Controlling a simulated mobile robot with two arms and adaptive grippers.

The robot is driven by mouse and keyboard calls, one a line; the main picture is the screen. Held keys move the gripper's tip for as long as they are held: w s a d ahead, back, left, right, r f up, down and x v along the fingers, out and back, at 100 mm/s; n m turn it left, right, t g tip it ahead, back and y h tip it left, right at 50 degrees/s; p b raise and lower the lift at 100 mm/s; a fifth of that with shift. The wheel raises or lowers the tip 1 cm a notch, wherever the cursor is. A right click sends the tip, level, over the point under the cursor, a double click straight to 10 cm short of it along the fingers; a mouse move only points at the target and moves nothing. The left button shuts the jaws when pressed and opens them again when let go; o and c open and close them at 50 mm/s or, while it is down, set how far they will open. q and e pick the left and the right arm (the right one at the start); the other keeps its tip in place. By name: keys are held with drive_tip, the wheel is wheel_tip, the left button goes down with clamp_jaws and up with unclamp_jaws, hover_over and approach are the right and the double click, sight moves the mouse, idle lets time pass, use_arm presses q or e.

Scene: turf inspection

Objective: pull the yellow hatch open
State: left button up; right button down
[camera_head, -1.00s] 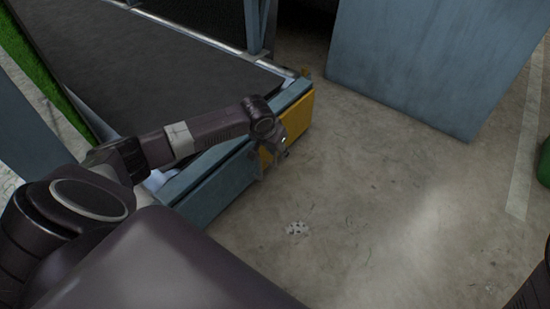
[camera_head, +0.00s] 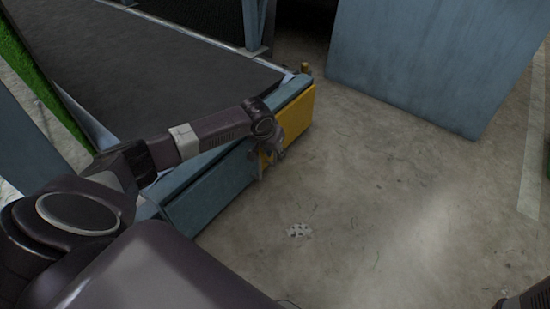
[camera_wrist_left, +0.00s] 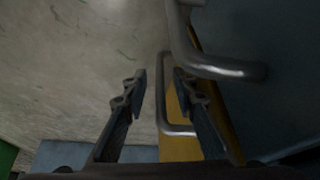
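The yellow hatch (camera_head: 298,112) is on the outer side of the blue-grey conveyor frame, near its far end. In the left wrist view its yellow face (camera_wrist_left: 178,146) shows behind a bent metal bar handle (camera_wrist_left: 161,103). My left gripper (camera_head: 268,158) is at the hatch's near edge. In the left wrist view the gripper (camera_wrist_left: 160,84) has its fingers apart, with the bar between them. I cannot tell whether either finger touches the bar. The arm and wrist hide part of the hatch. Part of my right arm shows at the lower right, but not its gripper.
The conveyor's dark belt (camera_head: 150,60) lies beside my left arm. A large blue-grey panel (camera_head: 425,60) stands beyond the hatch. A second metal bar (camera_wrist_left: 225,68) is close to the fingers in the left wrist view. The concrete floor (camera_head: 390,200) right of the hatch is clear.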

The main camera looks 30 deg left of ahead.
use_arm(q)
drive_tip(key=shift+w+f, duration=0.15)
clamp_jaws()
idle(0.4)
